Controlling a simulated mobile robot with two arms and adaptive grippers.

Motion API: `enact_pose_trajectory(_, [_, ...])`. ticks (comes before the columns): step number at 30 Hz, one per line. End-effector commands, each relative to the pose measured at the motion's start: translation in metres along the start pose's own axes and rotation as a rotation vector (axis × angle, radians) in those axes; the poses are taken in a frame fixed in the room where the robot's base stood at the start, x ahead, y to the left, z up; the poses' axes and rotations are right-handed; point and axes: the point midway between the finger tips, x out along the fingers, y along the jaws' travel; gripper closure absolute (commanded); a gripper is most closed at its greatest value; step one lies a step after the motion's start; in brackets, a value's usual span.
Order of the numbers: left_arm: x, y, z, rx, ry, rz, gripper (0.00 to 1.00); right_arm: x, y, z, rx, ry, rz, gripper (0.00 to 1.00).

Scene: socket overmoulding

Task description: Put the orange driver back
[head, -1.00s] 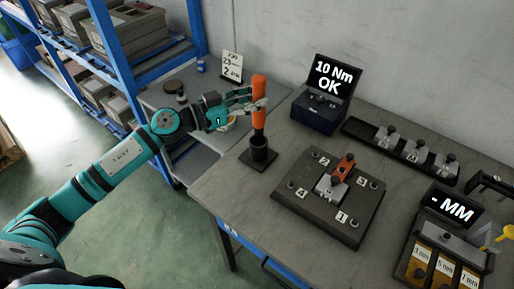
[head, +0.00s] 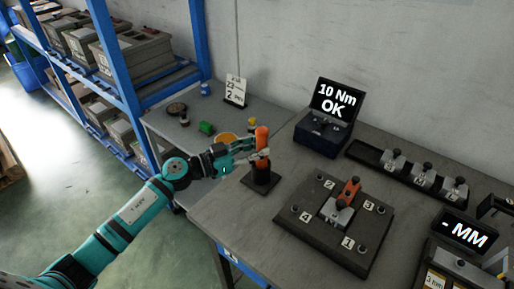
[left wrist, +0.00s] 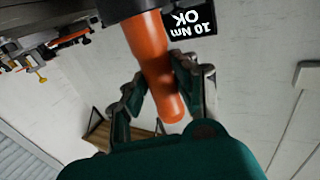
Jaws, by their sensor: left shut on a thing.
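The orange driver (head: 262,134) stands upright at the black holder (head: 261,182) on the left part of the workbench. Its lower part is hidden in the holder, and only the handle shows above. My left gripper (head: 257,153) comes in from the left and is shut on the handle. In the left wrist view the driver (left wrist: 150,50) runs between the fingers of the left gripper (left wrist: 158,88), with a dark round part at the top of the picture. My right gripper is not in view.
A fixture plate (head: 318,240) with numbered studs and an orange-topped part lies right of the holder. Behind it stands a display (head: 335,100) reading "10 Nm OK". A black rack (head: 370,153) and a "- MM" display (head: 467,233) are further right. A side table (head: 165,125) holds small items.

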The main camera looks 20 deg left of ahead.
Motion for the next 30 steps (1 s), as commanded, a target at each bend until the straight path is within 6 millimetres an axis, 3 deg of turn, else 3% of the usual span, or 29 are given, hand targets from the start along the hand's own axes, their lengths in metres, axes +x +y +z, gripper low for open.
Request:
enact_pose_trajectory(1, [0.000, 0.000, 0.001, -0.001, 0.002, 0.000, 1.00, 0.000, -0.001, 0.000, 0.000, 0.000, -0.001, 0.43])
enact_pose_trajectory(2, [0.000, 0.000, 0.002, -0.001, -0.001, 0.000, 0.70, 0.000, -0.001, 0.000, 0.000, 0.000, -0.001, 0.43])
enact_pose_trajectory(7, [0.000, 0.000, 0.002, -0.001, -0.001, 0.000, 0.49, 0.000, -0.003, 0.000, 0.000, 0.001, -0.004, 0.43])
enact_pose_trajectory(17, [-0.001, 0.000, -0.001, -0.001, -0.001, 0.000, 0.49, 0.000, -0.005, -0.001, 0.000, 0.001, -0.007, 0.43])
enact_pose_trajectory(20, [-0.014, 0.000, 0.002, 0.000, -0.005, -0.001, 0.49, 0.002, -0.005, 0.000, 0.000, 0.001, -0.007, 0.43])
enact_pose_trajectory(30, [-0.085, 0.001, 0.003, -0.001, -0.006, 0.000, 0.49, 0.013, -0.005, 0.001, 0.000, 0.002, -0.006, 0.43])
